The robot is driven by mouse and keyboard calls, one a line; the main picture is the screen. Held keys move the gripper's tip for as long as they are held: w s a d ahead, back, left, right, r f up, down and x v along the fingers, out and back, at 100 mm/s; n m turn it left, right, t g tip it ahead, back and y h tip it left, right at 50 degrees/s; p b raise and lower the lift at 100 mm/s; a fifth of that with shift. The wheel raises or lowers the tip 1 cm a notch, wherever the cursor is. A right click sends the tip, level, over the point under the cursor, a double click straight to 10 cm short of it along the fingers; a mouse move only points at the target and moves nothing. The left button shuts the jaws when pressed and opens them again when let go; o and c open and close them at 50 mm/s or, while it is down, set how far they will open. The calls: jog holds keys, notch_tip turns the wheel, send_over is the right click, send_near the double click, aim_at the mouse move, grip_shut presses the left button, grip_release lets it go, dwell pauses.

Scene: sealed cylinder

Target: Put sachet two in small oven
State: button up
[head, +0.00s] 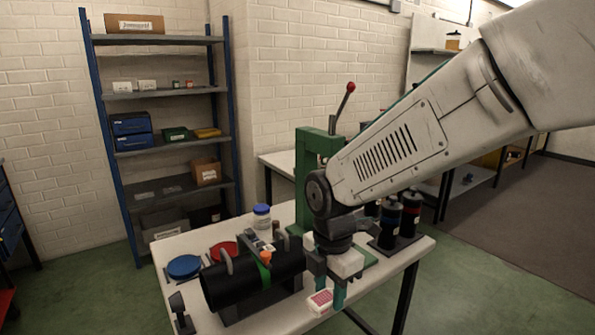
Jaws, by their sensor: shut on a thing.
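My gripper (330,292) points down over the front right of the white table, with teal fingertips. It is shut on a small white packet with a red patterned face (320,300), held at or just above the tabletop. Whether this is sachet two cannot be read. A black horizontal cylinder (228,285) with a green band lies on a dark cradle, left of my gripper. I cannot tell whether this cylinder is the small oven; nothing else in view is clearly an oven.
The white table (285,320) also carries a green press (310,165) with a red-knobbed lever, a blue-lidded jar (262,217), a blue disc (184,266), a red disc (223,251) and dark canisters (410,215). A blue-framed shelf (165,92) stands behind.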

jog(key=shift+s, duration=0.4)
jog(key=shift+w+a+m, duration=0.25)
jog(key=shift+m, duration=0.15)
jog(key=shift+w+m, duration=0.15)
jog(key=shift+m, duration=0.55)
jog(key=m, duration=0.1)
jog(key=w+m, duration=0.1)
jog(key=shift+w+a+m, duration=0.15)
jog(key=shift+a+m, duration=0.05)
jog(key=shift+m, duration=0.1)
jog(key=w+d+f+m, duration=1.25)
jog(key=f+m, duration=0.25)
jog(key=m, duration=0.3)
jog(key=s+d+f+m, duration=0.1)
jog(key=d+f+m, duration=0.1)
jog(key=d+f, duration=0.4)
jog(key=shift+s+d, duration=0.25)
jog(key=shift+d, duration=0.85)
